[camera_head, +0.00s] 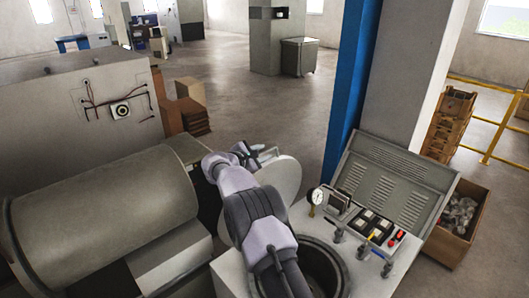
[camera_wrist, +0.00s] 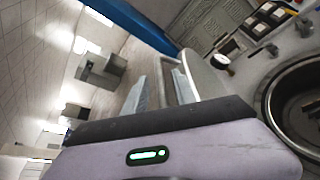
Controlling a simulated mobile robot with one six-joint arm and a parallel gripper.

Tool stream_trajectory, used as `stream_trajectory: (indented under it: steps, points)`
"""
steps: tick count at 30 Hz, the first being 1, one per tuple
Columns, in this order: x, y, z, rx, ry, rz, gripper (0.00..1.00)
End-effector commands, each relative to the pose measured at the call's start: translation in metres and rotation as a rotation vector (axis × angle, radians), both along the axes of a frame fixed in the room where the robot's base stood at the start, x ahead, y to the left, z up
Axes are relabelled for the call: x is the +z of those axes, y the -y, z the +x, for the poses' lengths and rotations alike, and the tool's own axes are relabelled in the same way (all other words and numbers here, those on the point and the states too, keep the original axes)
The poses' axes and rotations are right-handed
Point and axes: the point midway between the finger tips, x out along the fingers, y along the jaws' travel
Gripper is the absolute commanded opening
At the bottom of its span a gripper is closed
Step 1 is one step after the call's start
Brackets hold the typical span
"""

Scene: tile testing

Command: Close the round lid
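The round lid (camera_head: 284,178) is a pale grey disc. It stands raised, on edge, behind the round opening (camera_head: 326,268) of a light grey machine. The opening also shows in the wrist view (camera_wrist: 300,108), uncovered and dark inside. My gripper (camera_head: 256,152) is at the upper left edge of the lid, beside a small pale handle-like part (camera_head: 270,151). In the wrist view my gripper (camera_wrist: 162,84) has its pale fingers apart, close to the lid (camera_wrist: 200,75). Whether they touch the handle I cannot tell. My forearm hides part of the lid and the opening.
A pressure gauge (camera_head: 317,196), valves and a control panel (camera_head: 376,229) stand right of the opening. A blue column (camera_head: 350,85) rises behind. A large grey cylinder (camera_head: 105,215) lies to the left. A box of scrap (camera_head: 459,222) is at right. Open floor lies beyond.

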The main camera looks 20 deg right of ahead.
Motion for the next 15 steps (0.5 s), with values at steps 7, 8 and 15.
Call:
stream_trajectory:
  steps: [7,8,15]
  points:
    - [-0.0042,0.0120,0.0080,0.000,0.001,0.001,0.33]
    - [-0.0043,0.0122,0.0082,0.000,0.001,0.001,0.33]
    - [-0.0041,0.0121,0.0081,0.000,0.001,0.001,0.21]
